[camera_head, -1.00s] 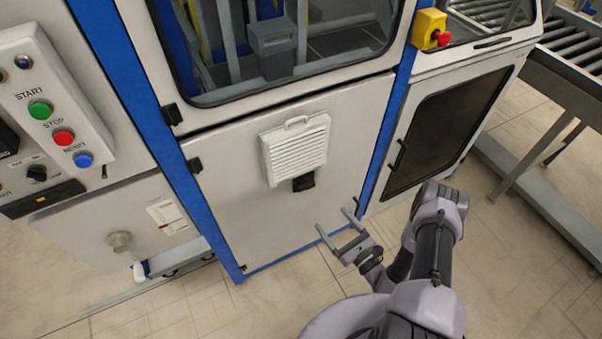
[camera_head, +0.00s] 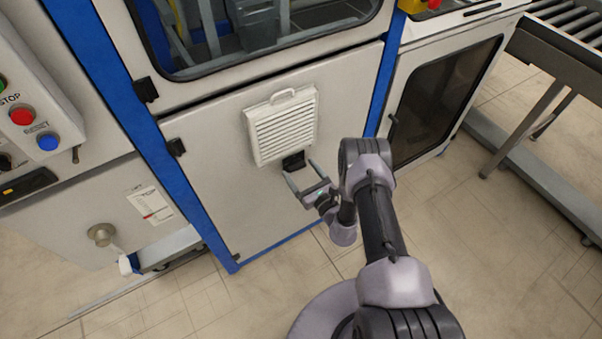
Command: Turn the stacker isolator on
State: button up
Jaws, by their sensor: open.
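My gripper (camera_head: 299,170) is open and empty. Its two grey fingers point at the cabinet's lower door, beside a small black fitting (camera_head: 293,161) under the louvred vent. I cannot tell whether the fingers touch the door or the fitting. No part is readable as the stacker isolator. A dark rotary knob (camera_head: 5,162) is cut by the left edge on the control box. My gripper is well to the right of both.
The control box (camera_head: 30,85) carries a red button (camera_head: 22,116) and a blue button (camera_head: 47,142). A blue post (camera_head: 130,120) stands left of the door. A yellow-and-red emergency stop (camera_head: 418,5) is at the top. A roller conveyor (camera_head: 560,45) stands right; floor is clear in front.

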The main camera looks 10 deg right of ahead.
jog(key=c, duration=1.4)
jog(key=shift+o, duration=0.2)
jog(key=shift+m, duration=0.3)
jog(key=m+b, duration=0.2)
jog(key=m, duration=0.1)
jog(key=shift+f+m, duration=0.15)
jog(key=shift+m, duration=0.25)
jog(key=m+b, duration=0.2)
jog(key=m, duration=0.2)
jog(key=shift+d, duration=0.15)
jog(key=m+b, duration=0.1)
jog(key=m, duration=0.4)
jog(key=shift+f, duration=0.1)
jog(key=m+b, duration=0.1)
jog(key=m, duration=0.3)
jog(key=shift+w, duration=0.1)
jog(key=shift+m, duration=0.3)
